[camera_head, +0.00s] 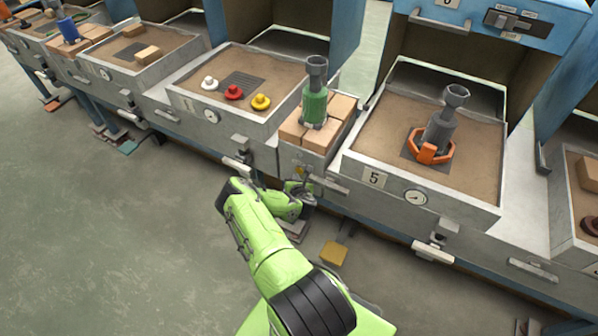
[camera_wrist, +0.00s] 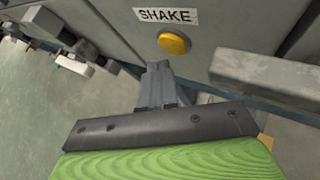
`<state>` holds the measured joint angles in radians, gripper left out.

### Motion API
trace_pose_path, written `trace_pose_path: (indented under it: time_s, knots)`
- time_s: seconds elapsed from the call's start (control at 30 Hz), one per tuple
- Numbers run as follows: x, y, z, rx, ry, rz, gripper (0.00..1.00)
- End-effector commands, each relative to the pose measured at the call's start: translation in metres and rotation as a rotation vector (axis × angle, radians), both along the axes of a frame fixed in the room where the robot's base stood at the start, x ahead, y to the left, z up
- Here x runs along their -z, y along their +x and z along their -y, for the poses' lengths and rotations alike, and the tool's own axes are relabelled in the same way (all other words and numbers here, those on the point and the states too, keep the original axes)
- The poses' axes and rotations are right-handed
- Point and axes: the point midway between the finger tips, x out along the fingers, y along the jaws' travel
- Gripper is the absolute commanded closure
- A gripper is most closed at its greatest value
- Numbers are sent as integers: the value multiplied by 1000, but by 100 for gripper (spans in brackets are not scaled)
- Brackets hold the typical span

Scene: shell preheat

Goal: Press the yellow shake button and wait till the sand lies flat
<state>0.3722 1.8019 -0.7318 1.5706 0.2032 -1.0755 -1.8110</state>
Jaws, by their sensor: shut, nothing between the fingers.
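The yellow shake button (camera_wrist: 173,43) is a round knob on a grey front panel in the wrist view, below a SHAKE label (camera_wrist: 166,16). It also shows, small, in the head view (camera_head: 300,170). My gripper (camera_wrist: 158,66) is shut and empty, its tips just below and slightly left of the button in the picture. They look apart from it. In the head view my gripper (camera_head: 302,193) is close to the front panel. The brown sand in box 5 (camera_head: 480,140) looks mostly level around a grey shell (camera_head: 443,120) in an orange ring (camera_head: 431,146).
A green shell (camera_head: 315,105) stands on wooden blocks (camera_head: 292,129) above the button. A box at left (camera_head: 186,83) holds white, red and yellow knobs. Handles (camera_head: 433,252) jut from the fronts. A yellow pedal (camera_head: 333,253) sits low down. Open floor lies at left.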

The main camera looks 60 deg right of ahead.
Motion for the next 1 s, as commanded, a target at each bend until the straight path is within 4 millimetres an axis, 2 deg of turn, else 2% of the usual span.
trace_pose_path:
  time_s: [1.0]
  knots:
    - [0, 1, 9, 0, 0, 0, 100]
